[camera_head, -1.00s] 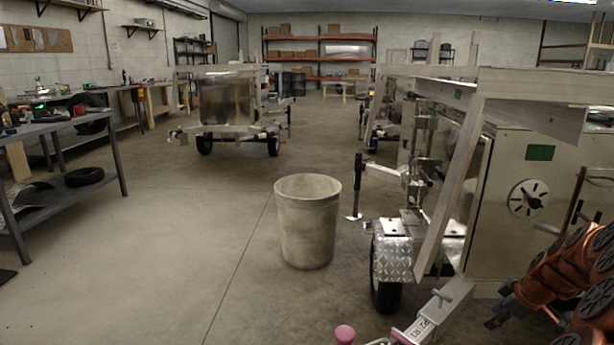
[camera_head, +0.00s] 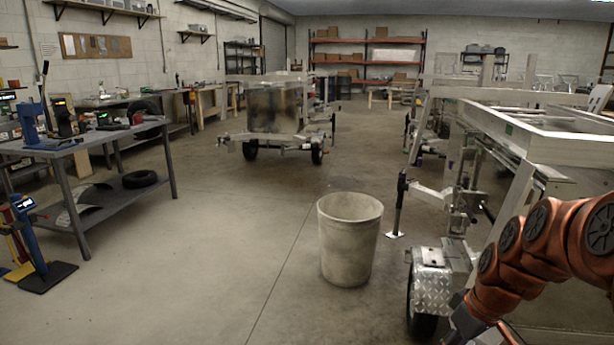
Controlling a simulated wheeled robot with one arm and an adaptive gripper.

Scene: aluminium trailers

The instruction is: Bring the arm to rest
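My orange-brown arm (camera_head: 535,240) comes in from the right edge and bends down toward the bottom of the head view. My dark gripper (camera_head: 463,322) is at its lower end, low in the picture and just right of the near trailer's wheel. It is only partly seen and its fingers cannot be made out, so I cannot tell whether it is open or shut. I see no object in it. The near aluminium trailer (camera_head: 540,122) stands behind the arm, which hides part of its side.
A pale bin (camera_head: 349,240) stands on the floor left of the trailer's wheel (camera_head: 423,310). A jack post (camera_head: 400,200) stands behind it. A grey workbench (camera_head: 85,150) is on the left, and another trailer (camera_head: 275,110) stands farther back. The middle floor is clear.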

